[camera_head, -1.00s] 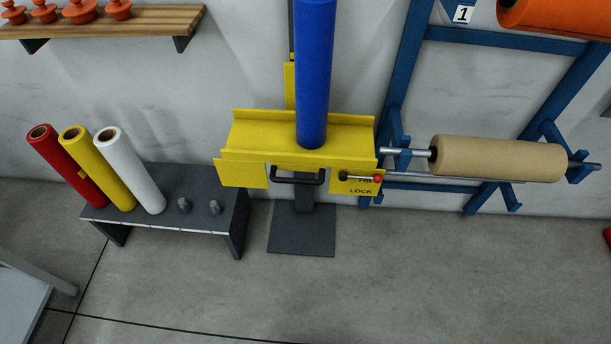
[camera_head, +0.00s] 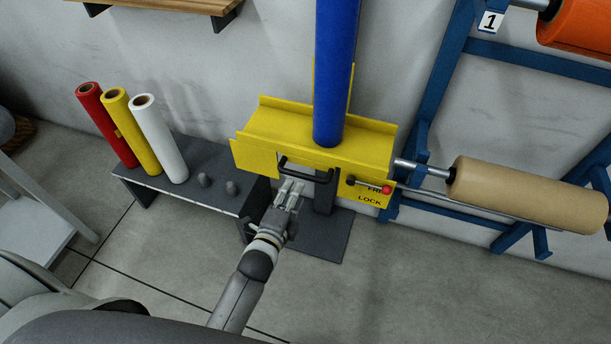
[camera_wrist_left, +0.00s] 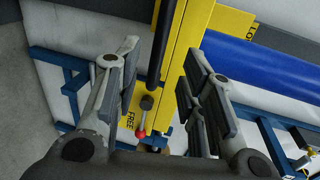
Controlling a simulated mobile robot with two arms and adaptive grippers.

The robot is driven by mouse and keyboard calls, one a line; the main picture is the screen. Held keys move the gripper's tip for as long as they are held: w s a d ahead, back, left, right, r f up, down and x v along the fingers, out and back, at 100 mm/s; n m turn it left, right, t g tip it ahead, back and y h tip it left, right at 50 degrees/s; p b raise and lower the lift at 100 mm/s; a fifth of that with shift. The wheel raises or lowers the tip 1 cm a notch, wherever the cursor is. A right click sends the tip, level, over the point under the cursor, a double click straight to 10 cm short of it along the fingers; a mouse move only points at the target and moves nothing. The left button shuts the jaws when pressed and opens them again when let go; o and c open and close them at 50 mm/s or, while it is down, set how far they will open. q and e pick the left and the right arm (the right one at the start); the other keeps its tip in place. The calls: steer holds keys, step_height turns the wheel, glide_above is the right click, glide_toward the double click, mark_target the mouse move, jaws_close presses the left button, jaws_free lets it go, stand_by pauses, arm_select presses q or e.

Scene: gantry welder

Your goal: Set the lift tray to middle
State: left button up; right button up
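The yellow lift tray (camera_head: 275,125) stands on its column with a blue roll (camera_head: 336,70) upright on it. A black handle (camera_head: 305,170) is on its front. Right of the handle, a lever with a red knob (camera_head: 387,189) lies roughly level across the FREE label, above LOCK. My left gripper (camera_head: 291,187) is just below and in front of the handle. In the left wrist view, my left gripper (camera_wrist_left: 160,55) is open, with the black handle (camera_wrist_left: 163,45) showing between its spread fingers. I cannot tell whether they touch it. My right gripper is not in view.
A dark bench (camera_head: 150,187) with red, yellow and white rolls stands to the left. A blue rack (camera_head: 435,95) with a tan roll (camera_head: 525,195) and an orange roll is at the right. A wooden shelf (camera_head: 180,6) is above left. The front right floor is clear.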

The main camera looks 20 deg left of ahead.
mark_target(303, 174)
arm_select(q)
steer(key=w, duration=0.2)
steer(key=w+f, duration=0.1)
steer(key=w, duration=0.5)
steer(key=shift+w+d+f+b, duration=0.2)
steer(key=shift+f+b, duration=0.1)
steer(key=shift+f, duration=0.05)
jaws_close()
